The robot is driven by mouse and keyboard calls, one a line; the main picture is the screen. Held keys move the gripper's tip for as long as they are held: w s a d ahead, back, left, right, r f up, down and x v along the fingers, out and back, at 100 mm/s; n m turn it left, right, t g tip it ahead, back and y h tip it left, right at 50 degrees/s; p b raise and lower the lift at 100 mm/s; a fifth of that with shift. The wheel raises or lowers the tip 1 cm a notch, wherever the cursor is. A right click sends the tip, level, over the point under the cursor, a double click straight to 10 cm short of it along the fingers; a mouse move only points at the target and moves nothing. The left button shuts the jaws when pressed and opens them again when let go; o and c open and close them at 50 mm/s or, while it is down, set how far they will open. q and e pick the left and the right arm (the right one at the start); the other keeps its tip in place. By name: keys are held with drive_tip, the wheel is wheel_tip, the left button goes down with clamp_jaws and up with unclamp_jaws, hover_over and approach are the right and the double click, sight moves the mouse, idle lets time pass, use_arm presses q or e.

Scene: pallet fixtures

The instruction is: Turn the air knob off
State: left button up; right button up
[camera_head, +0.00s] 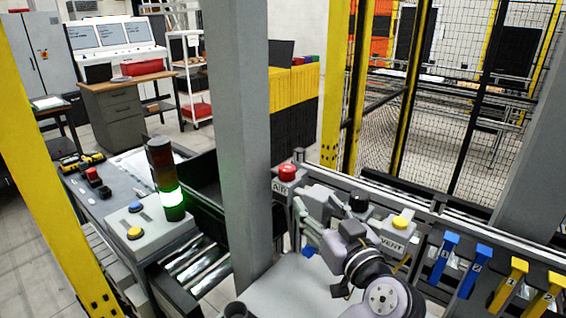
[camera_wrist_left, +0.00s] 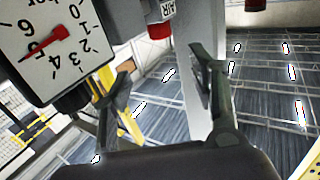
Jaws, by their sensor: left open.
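The air knob (camera_head: 287,172) is a red cap on the fixture rail, above a plate marked AIR (camera_head: 280,187). In the left wrist view a red knob (camera_wrist_left: 160,29) shows beside the AIR plate (camera_wrist_left: 177,9), at the top between my fingers. My left gripper (camera_head: 312,226) is close to the rail, on the near side and to the right of the knob. In the left wrist view its fingers (camera_wrist_left: 162,66) are spread apart with nothing between them. They look apart from the knob. My right gripper is not in view.
A pressure gauge (camera_wrist_left: 50,48) has its red needle near 5. A black knob (camera_head: 358,203) and a yellow knob (camera_head: 400,222) by a VENT plate (camera_head: 392,245) stand along the rail. Blue (camera_head: 444,258) and yellow (camera_head: 507,284) handles are at right. A grey post (camera_head: 247,130) rises left of the air knob.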

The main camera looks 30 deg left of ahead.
use_arm(q)
drive_tip(key=p, duration=0.5)
approach(289, 170)
drive_tip(key=x, duration=0.3)
drive_tip(key=p+x, duration=0.2)
drive_tip(key=x, duration=0.5)
drive_tip(key=shift+p, duration=0.4)
drive_tip(key=shift+w+a+f, duration=0.1)
drive_tip(key=shift+w+a, duration=0.25)
drive_tip(key=shift+a, duration=0.25)
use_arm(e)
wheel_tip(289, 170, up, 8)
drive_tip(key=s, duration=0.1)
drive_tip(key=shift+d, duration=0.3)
use_arm(q)
drive_tip(key=shift+c, duration=0.5)
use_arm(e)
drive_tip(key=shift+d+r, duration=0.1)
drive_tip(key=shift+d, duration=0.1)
use_arm(q)
drive_tip(key=shift+d, duration=0.1)
drive_tip(key=shift+c, duration=1.3)
drive_tip(key=c, duration=0.8)
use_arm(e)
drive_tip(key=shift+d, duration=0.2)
